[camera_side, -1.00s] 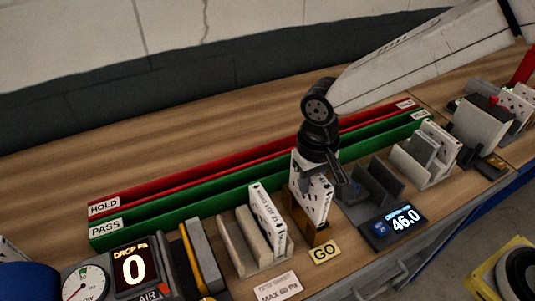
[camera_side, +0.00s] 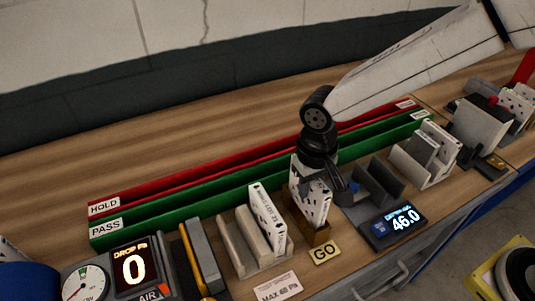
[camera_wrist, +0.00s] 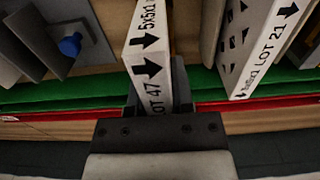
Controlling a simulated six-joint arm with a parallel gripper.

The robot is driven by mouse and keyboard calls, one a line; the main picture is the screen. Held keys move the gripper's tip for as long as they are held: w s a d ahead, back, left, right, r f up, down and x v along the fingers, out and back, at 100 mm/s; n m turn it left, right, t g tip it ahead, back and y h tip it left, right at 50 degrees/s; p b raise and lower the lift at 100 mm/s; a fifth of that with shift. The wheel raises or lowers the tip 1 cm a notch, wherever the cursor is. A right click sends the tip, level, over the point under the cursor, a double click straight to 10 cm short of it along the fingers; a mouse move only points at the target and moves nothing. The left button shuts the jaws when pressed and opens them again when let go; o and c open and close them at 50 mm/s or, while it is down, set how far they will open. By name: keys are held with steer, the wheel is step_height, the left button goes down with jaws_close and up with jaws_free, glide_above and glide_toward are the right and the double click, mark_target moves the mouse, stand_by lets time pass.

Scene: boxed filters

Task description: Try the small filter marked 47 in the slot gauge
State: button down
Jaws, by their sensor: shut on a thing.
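The small filter marked LOT 47 (camera_side: 309,196) is a white, thin boxed filter standing upright. My gripper (camera_side: 322,178) is shut on its upper part. In the wrist view the filter's white edge with black arrows (camera_wrist: 149,68) lies between my gripper's fingers (camera_wrist: 152,100). The slot gauge (camera_side: 318,236) is a small brown block behind the yellow GO label (camera_side: 324,252). The filter's lower end is at the gauge's slot, with the block's brown sides around it. How deep it sits is hard to tell.
Another filter, LOT 21 (camera_side: 267,218), stands in a grey rack just left; it shows close by in the wrist view (camera_wrist: 262,45). A grey stand with a 46.0 display (camera_side: 403,219) is right. Green PASS (camera_side: 170,218) and red HOLD (camera_side: 160,194) rails run behind.

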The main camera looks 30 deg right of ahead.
steer(key=shift+f, duration=1.9)
stand_by(1.9)
steer(key=shift+r, duration=0.2)
stand_by(1.2)
steer(key=shift+r, duration=0.35)
steer(key=shift+r, duration=0.35)
steer(key=shift+r, duration=0.35)
steer(key=shift+r, duration=0.35)
steer(key=shift+r, duration=0.35)
steer(key=shift+r, duration=0.35)
steer(key=shift+r, duration=0.35)
